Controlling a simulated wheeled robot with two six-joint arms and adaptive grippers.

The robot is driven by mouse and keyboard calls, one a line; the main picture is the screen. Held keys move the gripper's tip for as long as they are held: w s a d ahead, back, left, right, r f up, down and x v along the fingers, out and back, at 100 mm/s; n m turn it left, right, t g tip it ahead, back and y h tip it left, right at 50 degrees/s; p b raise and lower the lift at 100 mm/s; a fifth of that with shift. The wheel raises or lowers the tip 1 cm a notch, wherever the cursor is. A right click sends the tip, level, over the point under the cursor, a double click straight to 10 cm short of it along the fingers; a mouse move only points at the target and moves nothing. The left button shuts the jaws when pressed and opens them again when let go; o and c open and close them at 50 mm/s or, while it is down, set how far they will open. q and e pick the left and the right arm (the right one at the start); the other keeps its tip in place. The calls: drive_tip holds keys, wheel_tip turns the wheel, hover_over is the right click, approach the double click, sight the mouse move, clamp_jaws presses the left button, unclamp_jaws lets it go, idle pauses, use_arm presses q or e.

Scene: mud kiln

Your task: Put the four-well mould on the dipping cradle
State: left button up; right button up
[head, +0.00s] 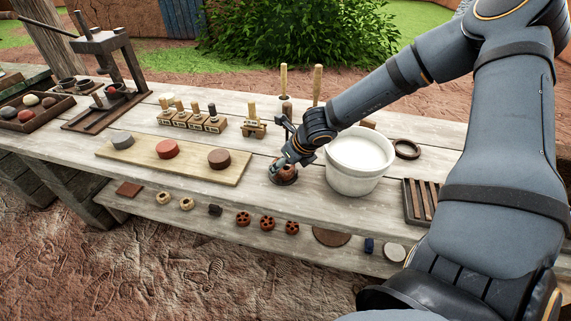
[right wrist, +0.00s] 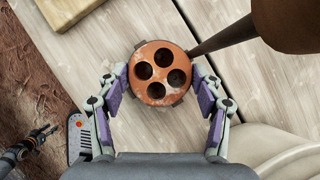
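The four-well mould (right wrist: 163,72) is a round orange-brown disc with dark wells, seen from above in the right wrist view. My right gripper (right wrist: 162,76) has a finger on each side of it, close to its rim. I cannot tell whether they press on it. In the head view, my right gripper (head: 284,163) is low over the bench, left of the white bucket. A dark rod (right wrist: 222,34) rises from beside the mould to a brown handle-like end; it may belong to the dipping cradle, whose body is mostly hidden. My left gripper is not clearly visible.
The white bucket (head: 357,170) stands close right of my right gripper. A board (head: 128,162) with three discs lies to the left, and small stamps (head: 192,120) stand behind. A dark ring (head: 406,148) and slatted rack (head: 420,202) are at right. Several pieces line the lower shelf.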

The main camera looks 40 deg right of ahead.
drive_tip(key=shift+o, duration=1.6)
drive_tip(key=shift+r, duration=0.1)
drive_tip(key=shift+r+p, duration=0.2)
drive_tip(key=shift+p, duration=0.2)
drive_tip(key=shift+s+r, duration=0.15)
drive_tip(key=shift+r, duration=0.25)
drive_tip(key=p+v, duration=1.1)
drive_tip(key=p, duration=0.4)
drive_tip(key=shift+s+p, duration=0.15)
drive_tip(key=shift+p, duration=0.25)
